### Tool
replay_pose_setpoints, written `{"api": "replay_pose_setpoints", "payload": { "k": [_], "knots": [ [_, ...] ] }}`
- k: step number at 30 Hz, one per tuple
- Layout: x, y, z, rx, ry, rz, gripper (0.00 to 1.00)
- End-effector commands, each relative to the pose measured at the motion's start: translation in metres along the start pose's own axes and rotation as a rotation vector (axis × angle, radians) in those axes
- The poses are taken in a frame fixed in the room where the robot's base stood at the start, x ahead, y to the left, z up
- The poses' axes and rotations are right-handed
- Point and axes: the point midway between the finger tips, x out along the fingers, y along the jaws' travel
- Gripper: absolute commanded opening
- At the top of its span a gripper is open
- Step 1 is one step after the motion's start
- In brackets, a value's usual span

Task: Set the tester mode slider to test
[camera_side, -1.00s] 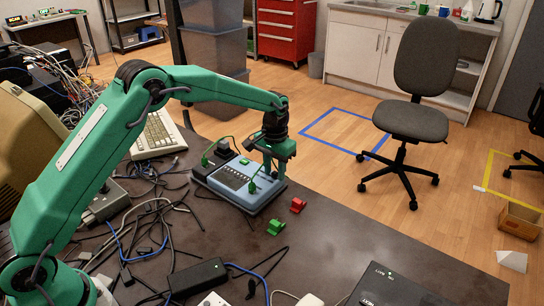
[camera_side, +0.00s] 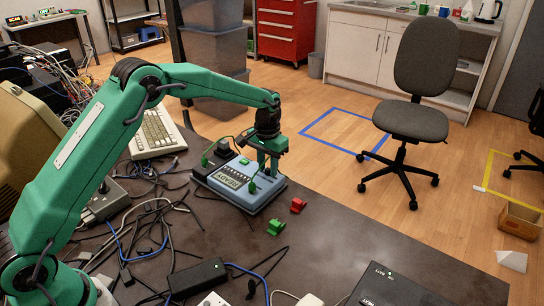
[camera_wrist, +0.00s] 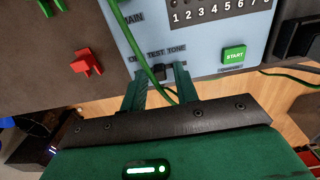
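The blue-grey tester (camera_side: 250,202) lies on the dark table, and its display (camera_side: 229,180) is lit with text that looks like READY. In the wrist view its face (camera_wrist: 205,52) carries OFF, TEST and TONE labels, the first partly hidden by a green cable. The dark slider knob (camera_wrist: 158,73) sits below the TEST label. My gripper (camera_wrist: 160,80) has one finger on each side of the knob, with a gap between the fingers. Whether either finger touches the knob is unclear. In the side view my gripper (camera_side: 269,166) points down at the tester's far edge.
A green START button (camera_wrist: 234,55) is right of the slider. A green cable (camera_wrist: 140,40) crosses the tester face. Loose cables and a keyboard (camera_side: 157,135) are to the left.

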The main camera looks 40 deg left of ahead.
Motion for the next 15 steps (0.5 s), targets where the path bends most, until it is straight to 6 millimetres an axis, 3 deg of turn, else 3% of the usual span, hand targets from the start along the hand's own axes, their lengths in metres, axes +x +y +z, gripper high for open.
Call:
{"api": "replay_pose_setpoints", "payload": {
  "k": [15],
  "knots": [
    [-0.0080, 0.0003, -0.0003, 0.000, 0.001, 0.000, 0.35]
  ]
}}
